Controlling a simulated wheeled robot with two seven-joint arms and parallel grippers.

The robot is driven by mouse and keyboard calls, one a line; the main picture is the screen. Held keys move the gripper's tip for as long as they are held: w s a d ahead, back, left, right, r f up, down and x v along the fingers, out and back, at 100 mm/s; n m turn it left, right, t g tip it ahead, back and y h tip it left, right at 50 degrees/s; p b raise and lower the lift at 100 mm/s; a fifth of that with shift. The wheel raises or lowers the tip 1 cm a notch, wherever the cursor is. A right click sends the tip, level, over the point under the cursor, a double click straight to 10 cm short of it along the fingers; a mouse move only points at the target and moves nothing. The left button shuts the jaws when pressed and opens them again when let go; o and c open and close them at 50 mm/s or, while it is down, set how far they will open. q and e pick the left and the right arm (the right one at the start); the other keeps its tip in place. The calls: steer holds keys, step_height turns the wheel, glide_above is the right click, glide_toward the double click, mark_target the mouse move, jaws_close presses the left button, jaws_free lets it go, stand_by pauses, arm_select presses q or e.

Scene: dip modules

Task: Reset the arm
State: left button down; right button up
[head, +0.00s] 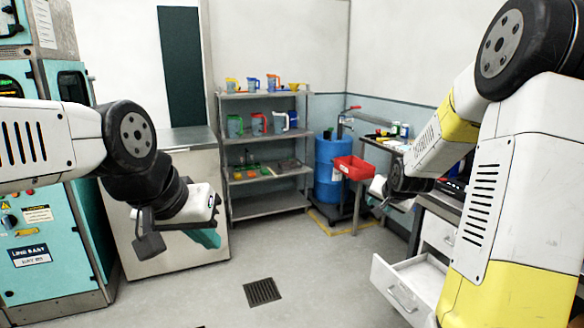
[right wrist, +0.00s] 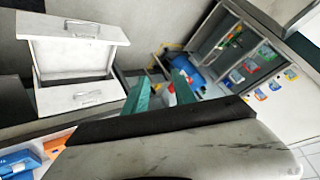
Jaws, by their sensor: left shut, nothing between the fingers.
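My left gripper (head: 206,238) hangs at the left in the head view, in front of a steel cabinet, with its teal fingers together and nothing between them. My right arm comes in from the right, white and yellow. Its gripper (head: 378,198) is small and partly hidden at the end of the arm, near the workbench. In the right wrist view its two teal fingers (right wrist: 162,88) stand apart, with no held object visible between them. The two grippers are far apart.
An open white drawer (head: 408,288) juts out below the right arm. A red bin (head: 354,167) sits by a blue drum (head: 328,172). A metal shelf (head: 270,207) with several jugs stands at the back. The middle floor (head: 310,262) is clear.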

steer(key=s+a+r+n, duration=0.1)
steer(key=s+a+r, duration=0.15)
steer(key=s, duration=0.25)
steer(key=s+a+r+n+g+y, duration=0.1)
steer(key=s+a+r, duration=0.1)
steer(key=s+r, duration=0.25)
steer(key=s+a+r+n, duration=0.1)
steer(key=s+a+r, duration=0.2)
steer(key=s, duration=0.3)
steer(key=s+a+n+g, duration=0.1)
steer(key=s+a+n, duration=0.1)
steer(key=s, duration=0.6)
steer(key=s+a+n+g+y, duration=0.1)
steer(key=s, duration=0.7)
steer(key=shift+a+r+n, duration=0.35)
steer(key=shift+a+n, duration=0.05)
